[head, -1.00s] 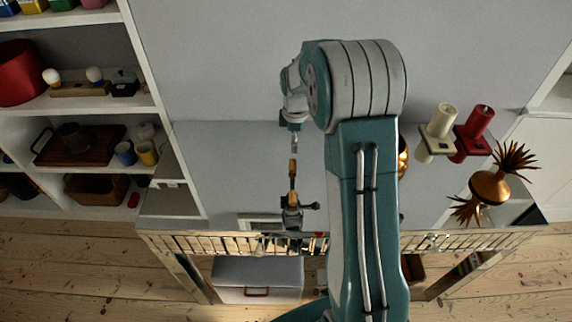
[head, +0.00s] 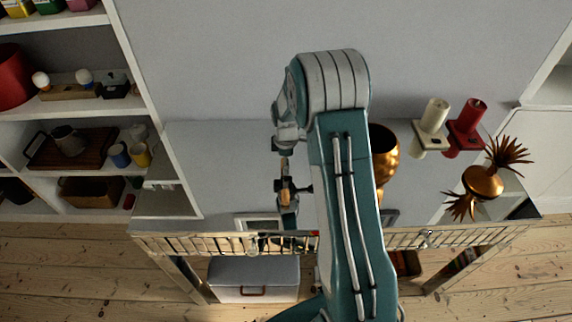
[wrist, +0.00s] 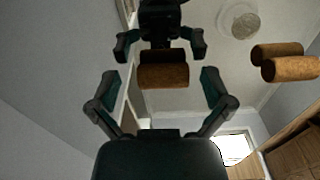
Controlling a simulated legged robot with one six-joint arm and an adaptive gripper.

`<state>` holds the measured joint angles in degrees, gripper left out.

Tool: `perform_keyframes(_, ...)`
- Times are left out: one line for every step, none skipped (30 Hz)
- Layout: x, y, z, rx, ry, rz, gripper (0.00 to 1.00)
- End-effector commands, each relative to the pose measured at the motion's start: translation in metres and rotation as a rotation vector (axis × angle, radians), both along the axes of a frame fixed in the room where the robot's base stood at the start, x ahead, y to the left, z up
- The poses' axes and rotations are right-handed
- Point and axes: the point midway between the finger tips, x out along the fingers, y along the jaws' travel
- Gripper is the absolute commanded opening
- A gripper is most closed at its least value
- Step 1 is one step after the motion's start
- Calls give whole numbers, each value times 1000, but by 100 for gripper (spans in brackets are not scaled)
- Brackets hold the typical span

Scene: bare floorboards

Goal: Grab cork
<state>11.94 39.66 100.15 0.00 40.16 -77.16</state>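A brown cork (wrist: 163,76) lies on its side on a mirror-like top in the wrist view, with its reflection touching its far edge. My gripper (wrist: 160,88) is open, its two teal fingers on either side of the cork with a gap at each side. The gripper's reflection shows beyond the cork. A second cork (wrist: 290,69) lies to the right, also with its reflection. In the head view my gripper (head: 284,160) is low over the top, left of my forearm. The cork there is small and hard to separate from the fingers.
A low railing (head: 200,245) runs along the near edge. Shelves with mugs (head: 120,155) are left.

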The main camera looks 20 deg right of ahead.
Motion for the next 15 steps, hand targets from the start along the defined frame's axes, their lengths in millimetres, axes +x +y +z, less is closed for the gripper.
perform_keyframes(0,0,0,0,0,1,85)
perform_keyframes(0,1,0,0,0,1,82)
perform_keyframes(0,1,0,-1,0,1,76)
perform_keyframes(0,1,0,-1,0,1,72)
perform_keyframes(0,1,0,-1,0,1,67)
perform_keyframes(0,1,0,0,0,1,61)
perform_keyframes(0,0,0,0,0,1,55)
perform_keyframes(0,0,0,0,0,1,50)
perform_keyframes(0,0,0,0,0,1,48)
perform_keyframes(0,0,0,0,0,1,47)
perform_keyframes(0,0,0,0,0,0,47)
perform_keyframes(0,0,0,0,0,0,47)
perform_keyframes(0,0,0,0,0,0,47)
perform_keyframes(0,0,0,0,0,0,47)
perform_keyframes(0,0,0,0,1,0,47)
